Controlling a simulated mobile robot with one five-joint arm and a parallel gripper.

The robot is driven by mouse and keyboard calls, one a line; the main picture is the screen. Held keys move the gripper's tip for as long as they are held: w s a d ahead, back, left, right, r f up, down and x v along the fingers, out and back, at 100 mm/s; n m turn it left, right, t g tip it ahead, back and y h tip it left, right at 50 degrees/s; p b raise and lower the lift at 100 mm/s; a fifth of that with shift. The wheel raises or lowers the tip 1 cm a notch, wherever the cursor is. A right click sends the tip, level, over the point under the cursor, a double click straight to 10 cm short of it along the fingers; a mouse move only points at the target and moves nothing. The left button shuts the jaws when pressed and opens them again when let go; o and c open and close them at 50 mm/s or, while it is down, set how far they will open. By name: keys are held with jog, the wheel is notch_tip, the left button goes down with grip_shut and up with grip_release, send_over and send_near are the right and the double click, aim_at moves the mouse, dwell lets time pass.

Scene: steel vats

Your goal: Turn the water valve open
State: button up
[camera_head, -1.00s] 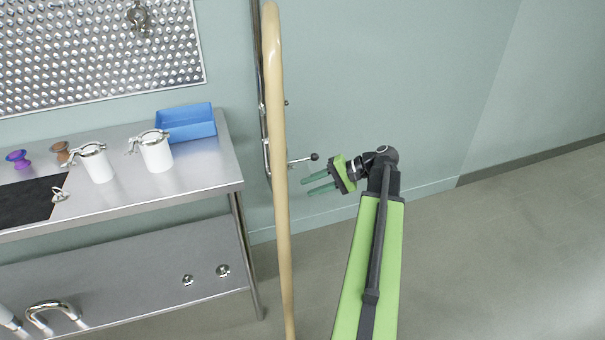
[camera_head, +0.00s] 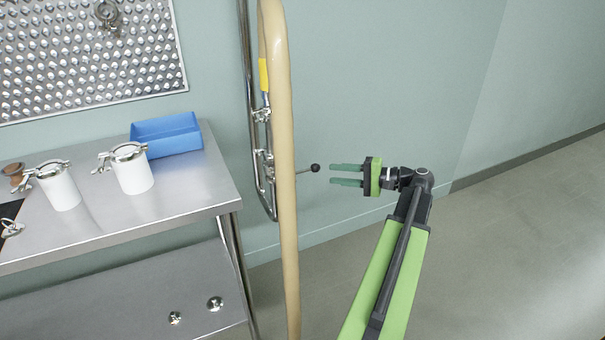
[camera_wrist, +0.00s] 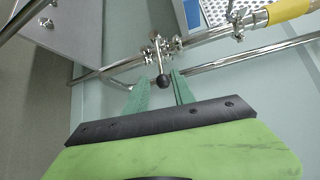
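The water valve is on the steel pipework by the wall. Its lever, a thin rod with a black ball knob (camera_head: 315,168), sticks out to the right past the beige hose in the head view. My gripper (camera_head: 345,174) is open and empty, its two green fingers pointing left at the knob with a small gap between. In the wrist view, the knob (camera_wrist: 163,81) appears between and just ahead of the fingertips, and the valve body (camera_wrist: 155,48) is behind it. The hose hides part of the valve in the head view.
A beige hose (camera_head: 283,200) hangs just left of the lever. A steel table (camera_head: 190,190) with white canisters (camera_head: 131,170) and a blue bin (camera_head: 165,135) stands at left. A perforated metal panel (camera_head: 80,55) hangs above. The floor at right is clear.

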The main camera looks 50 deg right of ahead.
aim_at(303, 171)
jog(key=b+x, duration=0.1)
jog(key=x, duration=1.1)
jog(key=shift+c, duration=0.3)
grip_shut()
jog(key=shift+d, duration=0.1)
dwell(0.5)
